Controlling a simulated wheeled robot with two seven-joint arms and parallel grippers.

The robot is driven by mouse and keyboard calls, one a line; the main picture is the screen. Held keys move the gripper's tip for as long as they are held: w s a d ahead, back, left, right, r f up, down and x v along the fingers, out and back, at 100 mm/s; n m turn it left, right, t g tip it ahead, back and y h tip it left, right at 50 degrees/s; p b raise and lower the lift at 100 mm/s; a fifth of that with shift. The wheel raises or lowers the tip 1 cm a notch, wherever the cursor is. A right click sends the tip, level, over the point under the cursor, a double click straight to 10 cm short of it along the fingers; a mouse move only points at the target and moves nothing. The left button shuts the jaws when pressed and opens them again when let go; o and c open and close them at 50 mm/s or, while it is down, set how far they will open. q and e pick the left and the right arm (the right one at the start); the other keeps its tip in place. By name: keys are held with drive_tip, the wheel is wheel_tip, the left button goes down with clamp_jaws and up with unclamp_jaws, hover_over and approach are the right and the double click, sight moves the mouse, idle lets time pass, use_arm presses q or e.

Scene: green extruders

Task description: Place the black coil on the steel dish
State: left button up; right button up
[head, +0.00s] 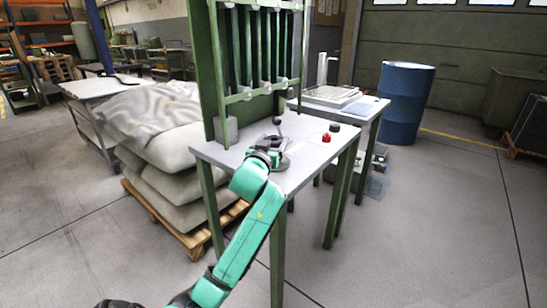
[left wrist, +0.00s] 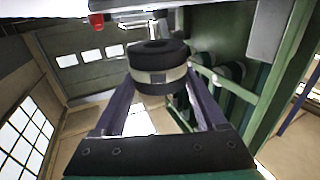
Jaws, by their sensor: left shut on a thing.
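My left gripper (head: 270,150) is low over the grey table (head: 218,152), near its front left part. In the left wrist view the gripper (left wrist: 160,80) is shut on a black coil (left wrist: 155,52), a thick round piece with a pale band around its middle. The coil sits between the two finger ends. A flat grey round shape (head: 283,164), which looks like the steel dish, lies on the table beside the gripper, partly hidden by it. I cannot tell whether the coil touches it. My right gripper is not in view.
A red piece (head: 326,138) and a black piece (head: 335,127) stand on the table's right part. A green rack (head: 262,92) rises at the table's back. Filled sacks (head: 170,145) on a pallet stand left. A blue barrel (head: 404,104) stands back right. Floor at right is clear.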

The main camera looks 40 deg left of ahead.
use_arm(q)
wheel_tip(320, 180, down, 3)
drive_tip(key=shift+f+b, duration=0.2)
drive_tip(key=shift+b, duration=0.2)
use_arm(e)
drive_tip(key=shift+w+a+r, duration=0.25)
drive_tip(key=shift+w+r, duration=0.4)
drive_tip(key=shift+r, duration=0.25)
use_arm(q)
drive_tip(key=shift+f, duration=0.1)
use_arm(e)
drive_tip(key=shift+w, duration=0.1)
use_arm(q)
drive_tip(key=o, duration=1.4)
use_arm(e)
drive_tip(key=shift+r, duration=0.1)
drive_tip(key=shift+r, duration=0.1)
